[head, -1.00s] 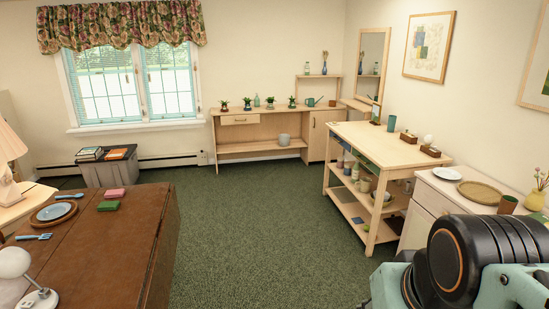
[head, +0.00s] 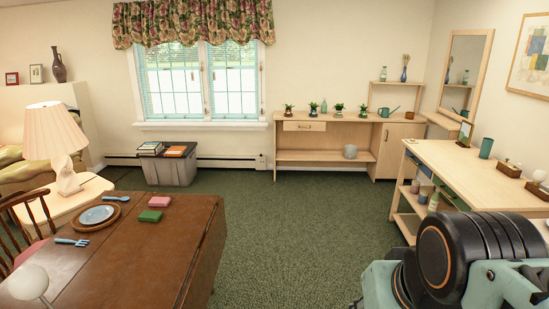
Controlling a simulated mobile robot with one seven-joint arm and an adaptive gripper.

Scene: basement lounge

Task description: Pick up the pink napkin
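The pink napkin (head: 159,201) is a small folded block lying flat on the brown wooden table (head: 130,243) at the lower left of the head view. A similar green folded napkin (head: 150,216) lies just in front of it, close by. My arm shows at the lower right, far from the napkin. My gripper's fingers are outside the picture, so their state is hidden.
A blue plate (head: 97,214) on a round charger, a blue fork (head: 72,242) and a white lamp (head: 30,284) are on the table. A wooden chair (head: 28,225) stands at its left. Green carpet (head: 300,240) is open between the table and the right shelf unit (head: 480,175).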

